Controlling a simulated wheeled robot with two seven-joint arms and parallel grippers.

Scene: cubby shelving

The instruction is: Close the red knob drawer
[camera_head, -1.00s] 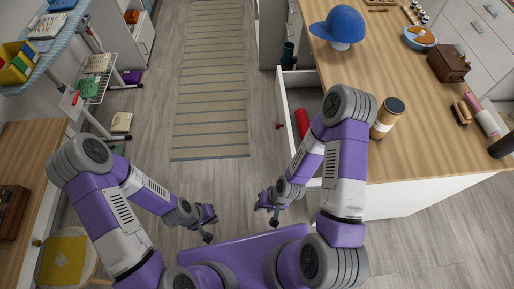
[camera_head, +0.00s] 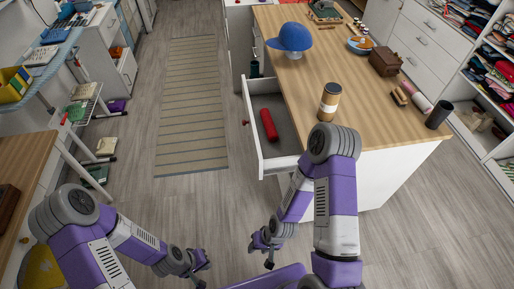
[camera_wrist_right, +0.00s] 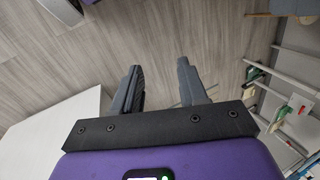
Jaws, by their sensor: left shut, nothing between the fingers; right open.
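The drawer (camera_head: 254,133) with a small red knob (camera_head: 245,122) on its front stands pulled out from the left side of the wooden-topped counter. A red cylinder (camera_head: 268,125) lies inside it. My right gripper (camera_head: 264,257) is below and in front of the drawer, apart from it. In the right wrist view its two fingers (camera_wrist_right: 160,88) are spread with only floor between them. My left gripper (camera_head: 201,275) is low over the floor, further left, shut and empty, well away from the drawer.
A striped rug (camera_head: 190,110) lies on open floor left of the drawer. A wire rack (camera_head: 82,120) stands at the left.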

